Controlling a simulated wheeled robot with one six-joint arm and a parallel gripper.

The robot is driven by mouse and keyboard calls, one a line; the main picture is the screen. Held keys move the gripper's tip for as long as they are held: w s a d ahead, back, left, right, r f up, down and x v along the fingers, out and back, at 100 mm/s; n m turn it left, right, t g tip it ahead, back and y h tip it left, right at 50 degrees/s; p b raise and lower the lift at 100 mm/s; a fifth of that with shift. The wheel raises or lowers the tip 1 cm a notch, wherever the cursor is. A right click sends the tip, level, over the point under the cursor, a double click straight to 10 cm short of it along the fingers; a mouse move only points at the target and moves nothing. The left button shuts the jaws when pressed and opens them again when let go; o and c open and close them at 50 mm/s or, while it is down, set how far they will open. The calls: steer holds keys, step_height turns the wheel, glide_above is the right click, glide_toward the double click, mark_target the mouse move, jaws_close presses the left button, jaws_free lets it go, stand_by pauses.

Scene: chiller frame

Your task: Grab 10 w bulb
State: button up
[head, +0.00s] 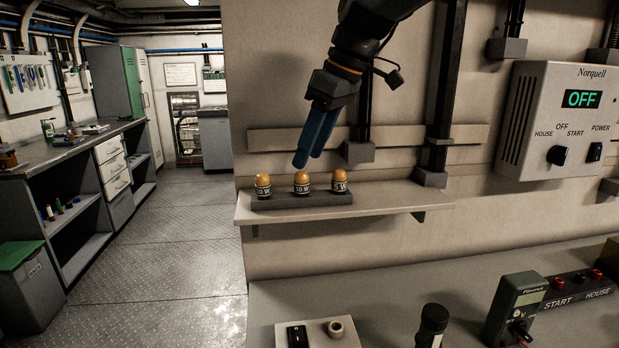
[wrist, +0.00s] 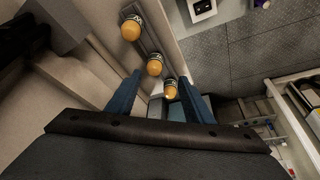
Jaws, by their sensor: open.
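Three amber-domed bulbs stand upright in a dark holder (head: 300,201) on the wall shelf. The left bulb (head: 263,187) has a label ending in "0 W"; its first digit is unclear. The middle bulb (head: 302,183) seems to read "10 W", and the right bulb (head: 339,181) seems to read "5 W". My gripper (head: 307,161) is open and empty, its blue fingers pointing down just above the middle bulb. In the wrist view my gripper (wrist: 161,73) has the middle bulb (wrist: 155,66) and the left bulb (wrist: 171,88) showing between its fingers; labels are unreadable there.
The shelf (head: 405,198) has clear room right of the holder. Vertical pipes and brackets (head: 360,152) stand on the wall close behind my gripper. A control box (head: 550,120) showing "OFF" hangs at right. Below, a bench (head: 405,300) carries a meter (head: 515,308) and a switch box (head: 318,338).

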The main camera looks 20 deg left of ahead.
mark_target(301, 177)
steer(key=shift+w+a+f, duration=0.1)
steer(key=shift+w+f, duration=0.1)
steer(key=shift+p+x, duration=0.4)
steer(key=shift+x, duration=0.5)
steer(key=shift+w+p+x, duration=0.2)
steer(key=shift+p+x, duration=0.45)
steer(key=shift+x, duration=0.75)
steer(key=shift+w+p+x, duration=0.2)
steer(key=shift+p+x, duration=0.4)
steer(key=shift+x, duration=0.75)
steer(key=c, duration=1.1)
